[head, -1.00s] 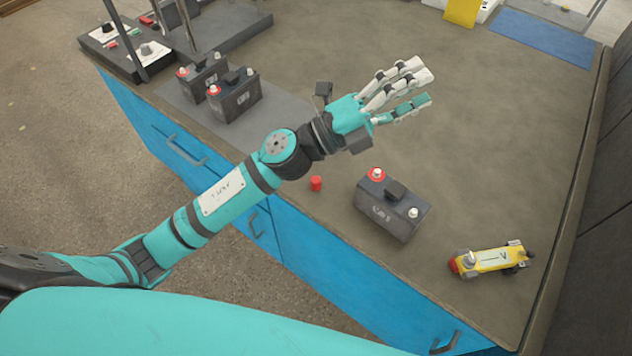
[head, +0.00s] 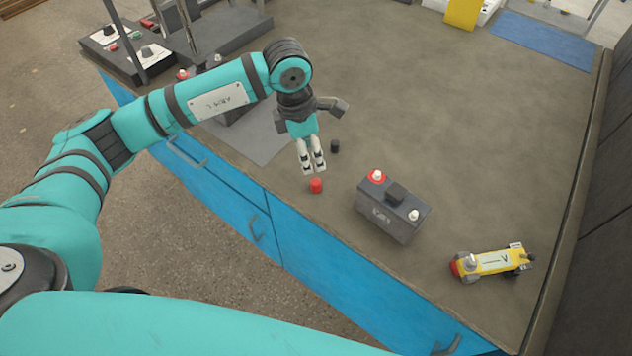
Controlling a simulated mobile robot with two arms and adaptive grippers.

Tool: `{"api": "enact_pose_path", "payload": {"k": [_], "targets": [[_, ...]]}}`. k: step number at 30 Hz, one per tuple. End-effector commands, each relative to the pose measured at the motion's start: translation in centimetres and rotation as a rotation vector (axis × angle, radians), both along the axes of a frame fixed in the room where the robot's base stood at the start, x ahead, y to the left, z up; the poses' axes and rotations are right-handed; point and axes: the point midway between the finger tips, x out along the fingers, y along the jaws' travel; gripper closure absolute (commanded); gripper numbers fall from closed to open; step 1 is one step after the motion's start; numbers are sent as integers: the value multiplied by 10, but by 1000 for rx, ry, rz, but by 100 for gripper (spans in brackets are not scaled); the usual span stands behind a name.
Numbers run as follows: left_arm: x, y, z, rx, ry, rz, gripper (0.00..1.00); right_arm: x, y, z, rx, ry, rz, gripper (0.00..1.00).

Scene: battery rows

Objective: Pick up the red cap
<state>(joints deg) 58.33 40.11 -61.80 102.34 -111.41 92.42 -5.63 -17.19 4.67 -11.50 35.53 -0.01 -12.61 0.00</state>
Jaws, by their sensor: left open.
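The red cap (head: 316,186) is a small red cylinder standing on the bench top near its front edge. My left gripper (head: 313,171) points down just behind and above the cap in the head view. Its fingers are open with nothing between them. I cannot tell whether a fingertip touches the cap. My right gripper is not in view.
A dark battery (head: 392,212) with a red-ringed terminal stands right of the cap. A small black cap (head: 335,146) lies behind it. More batteries at the left are mostly hidden by my arm. The bench middle is clear.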

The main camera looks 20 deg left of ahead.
Motion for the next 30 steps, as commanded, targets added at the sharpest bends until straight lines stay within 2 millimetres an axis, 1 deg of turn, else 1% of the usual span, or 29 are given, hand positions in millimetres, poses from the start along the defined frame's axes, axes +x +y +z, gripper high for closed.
{"api": "enact_pose_path", "payload": {"k": [1, 3, 6, 9, 17, 21, 24, 27, 30], "targets": [[0, -2, -11, -1, 5, 0, 48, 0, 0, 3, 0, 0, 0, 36], [1, -4, -26, -2, 5, 0, 48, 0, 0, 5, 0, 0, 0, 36], [2, -7, -45, -1, 4, -1, 48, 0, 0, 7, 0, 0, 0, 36], [4, -8, -58, -2, 2, 1, 48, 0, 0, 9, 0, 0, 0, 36], [5, -9, -77, -3, 3, -1, 48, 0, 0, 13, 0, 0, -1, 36], [7, -8, -99, -2, 4, 0, 48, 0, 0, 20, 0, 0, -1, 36], [9, -11, -112, -4, 3, -1, 48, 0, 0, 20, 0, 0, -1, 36], [10, -11, -118, -4, 0, 0, 48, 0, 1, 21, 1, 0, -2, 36], [10, -11, -120, -4, -1, -1, 48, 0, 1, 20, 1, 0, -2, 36]]}}
